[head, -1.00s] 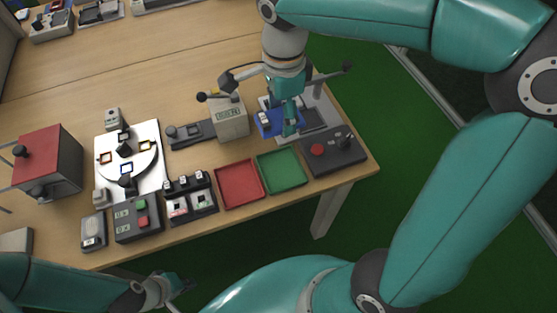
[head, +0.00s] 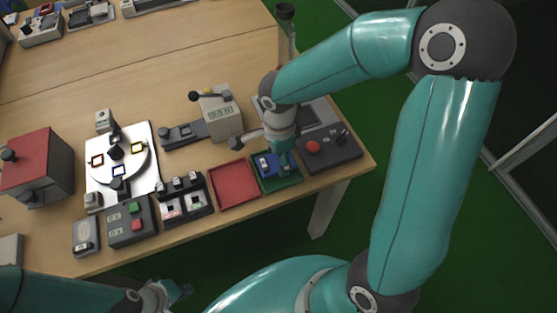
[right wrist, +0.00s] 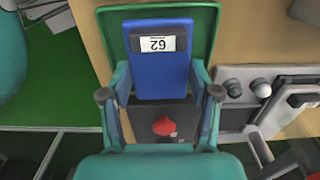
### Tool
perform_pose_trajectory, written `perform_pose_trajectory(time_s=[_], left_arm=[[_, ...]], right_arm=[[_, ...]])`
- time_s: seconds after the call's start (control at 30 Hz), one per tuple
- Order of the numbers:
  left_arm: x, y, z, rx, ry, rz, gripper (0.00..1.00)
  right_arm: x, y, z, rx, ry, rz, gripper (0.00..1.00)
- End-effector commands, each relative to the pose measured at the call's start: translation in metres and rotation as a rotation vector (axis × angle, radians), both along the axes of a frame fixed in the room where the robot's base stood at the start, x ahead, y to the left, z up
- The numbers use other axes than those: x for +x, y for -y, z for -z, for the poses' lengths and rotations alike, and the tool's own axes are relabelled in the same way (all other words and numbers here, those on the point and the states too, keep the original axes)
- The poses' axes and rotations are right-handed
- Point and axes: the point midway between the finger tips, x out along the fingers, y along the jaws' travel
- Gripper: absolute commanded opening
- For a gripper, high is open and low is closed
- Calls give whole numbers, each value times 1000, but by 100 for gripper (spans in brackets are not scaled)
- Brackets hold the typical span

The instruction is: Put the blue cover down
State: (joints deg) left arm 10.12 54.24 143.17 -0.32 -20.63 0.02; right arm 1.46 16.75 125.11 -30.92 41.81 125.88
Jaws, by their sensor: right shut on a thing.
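The blue cover (head: 265,162) is at the green tray (head: 292,180) in the head view. In the right wrist view the cover (right wrist: 160,75) has a dark block with a white label reading 62, and the green tray (right wrist: 113,22) lies behind it. My right gripper (head: 280,162) is shut on the cover, with one finger on each side of it in the right wrist view (right wrist: 158,84). I cannot tell whether the cover touches the tray floor. My left gripper (head: 176,290) is off the table's front edge, away from the cover; its jaw opening is unclear.
The empty red tray (head: 234,184) is left of the green tray. A dark box with a red button (head: 330,150) is on its right, and it also shows below the cover in the right wrist view (right wrist: 163,127). A beige box (head: 220,115) stands behind. The table's front edge is close.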

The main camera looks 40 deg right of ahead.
Motion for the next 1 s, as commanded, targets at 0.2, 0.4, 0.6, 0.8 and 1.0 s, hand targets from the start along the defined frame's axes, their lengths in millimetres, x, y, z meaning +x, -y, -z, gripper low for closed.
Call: perform_pose_trajectory(time_s=[0.2, 0.4, 0.6, 0.8, 1.0], left_arm=[[0, 0, 2, 0, 0, 0, 0], [0, 0, 2, 0, 0, 0, 0], [0, 0, 3, 0, 0, 0, 0], [0, 0, 3, 0, 0, 0, 0], [0, 0, 1, 0, 0, 0, 0]], right_arm=[[0, 0, 19, 1, 0, 2, 28], [0, 1, 19, 1, 0, 2, 28], [0, 0, 20, 1, 0, 2, 80], [0, 0, 20, 1, 0, 2, 87], [0, 0, 18, 1, 0, 2, 87]])
